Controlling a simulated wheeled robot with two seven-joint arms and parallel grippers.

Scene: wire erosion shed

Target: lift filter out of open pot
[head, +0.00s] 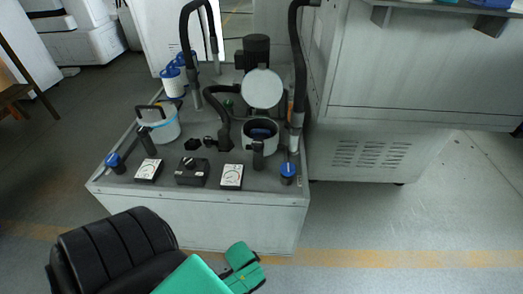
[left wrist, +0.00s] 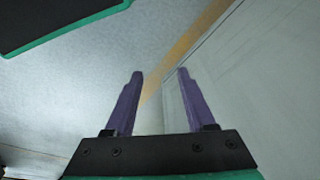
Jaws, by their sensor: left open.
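The open pot (head: 277,141) stands on the right half of the grey machine deck, with its round pale lid (head: 262,88) tipped up behind it. A dark blue filter top (head: 262,130) shows inside the pot; the rest of the filter is hidden by the pot wall. My left gripper (left wrist: 159,75) is open, with two purple fingers apart and nothing between them in the left wrist view. In the head view its green body (head: 243,266) is low in front of the machine, well short of the pot. My right gripper is not in view.
A closed pot (head: 163,130) with a black handle stands at the deck's left. White filters with blue caps (head: 173,84) stand behind it. Black hoses (head: 299,60) rise around the open pot. Gauges (head: 232,176) and blue-topped knobs (head: 288,171) line the front edge. Floor at right is clear.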

